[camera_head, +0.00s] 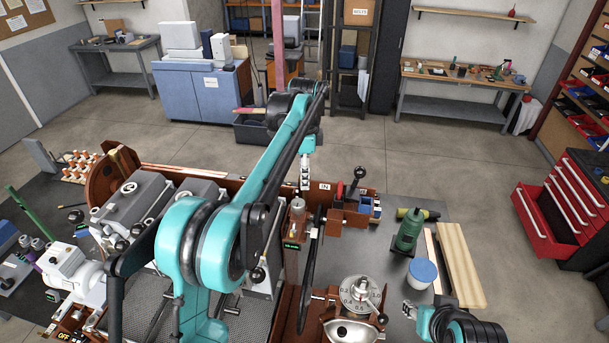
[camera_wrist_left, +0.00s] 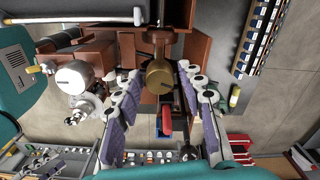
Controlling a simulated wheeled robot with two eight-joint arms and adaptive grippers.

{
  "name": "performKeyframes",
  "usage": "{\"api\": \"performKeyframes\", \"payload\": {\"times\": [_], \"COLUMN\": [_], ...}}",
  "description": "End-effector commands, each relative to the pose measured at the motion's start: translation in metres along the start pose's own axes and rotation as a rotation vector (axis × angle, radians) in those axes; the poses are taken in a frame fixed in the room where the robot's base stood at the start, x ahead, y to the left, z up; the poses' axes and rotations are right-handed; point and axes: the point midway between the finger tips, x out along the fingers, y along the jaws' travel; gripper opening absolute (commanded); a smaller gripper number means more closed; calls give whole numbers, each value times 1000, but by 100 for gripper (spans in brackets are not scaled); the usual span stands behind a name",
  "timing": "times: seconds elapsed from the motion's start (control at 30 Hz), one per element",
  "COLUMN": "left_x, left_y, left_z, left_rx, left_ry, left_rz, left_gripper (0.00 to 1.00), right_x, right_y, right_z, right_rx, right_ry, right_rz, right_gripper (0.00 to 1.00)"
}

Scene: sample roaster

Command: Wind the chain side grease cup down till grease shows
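A brass grease cup (camera_wrist_left: 158,76) with a round slotted cap shows in the middle of the left wrist view. In the head view a small copper-coloured cylinder (camera_head: 298,206) on the brown frame looks like the same cup. My left gripper (camera_head: 305,180) points down just above it. In the left wrist view my left gripper (camera_wrist_left: 160,82) has its two fingers apart, one on each side of the cup, with gaps visible. I cannot tell how deep the cup sits between them. No grease is visible. My right gripper (camera_head: 420,312) is partly cut off at the lower right edge.
A black-knobbed lever (camera_head: 357,178) stands right of the cup. A dark handwheel (camera_head: 312,270) and a dial (camera_head: 360,293) are nearer me. A green bottle (camera_head: 409,230) and a blue-lidded tub (camera_head: 422,273) stand right.

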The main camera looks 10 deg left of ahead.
Motion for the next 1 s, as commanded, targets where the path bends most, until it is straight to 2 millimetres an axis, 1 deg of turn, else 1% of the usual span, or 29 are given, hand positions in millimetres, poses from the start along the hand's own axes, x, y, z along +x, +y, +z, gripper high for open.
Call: {"api": "performKeyframes", "payload": {"times": [0.3,0.43,0.57,0.7,0.8,0.9,1.0], "left_x": [0,-10,-34,-66,-86,-101,-111], "left_y": [0,0,0,0,0,0,-1], "left_z": [0,0,0,0,0,0,0], "left_rx": [0,0,0,0,0,0,0], "left_ry": [0,0,0,0,0,0,0], "left_rz": [1,1,1,1,1,1,1], "left_gripper": [50,50,50,50,50,50,50], "right_x": [0,0,0,0,0,0,0], "right_y": [0,0,0,0,0,0,0], "right_z": [0,0,0,0,0,0,0], "right_rx": [0,0,0,0,0,0,0], "right_ry": [0,0,0,0,0,0,0], "right_rz": [0,0,0,0,0,0,0], "right_gripper": [40,40,40,40,40,40,40]}}
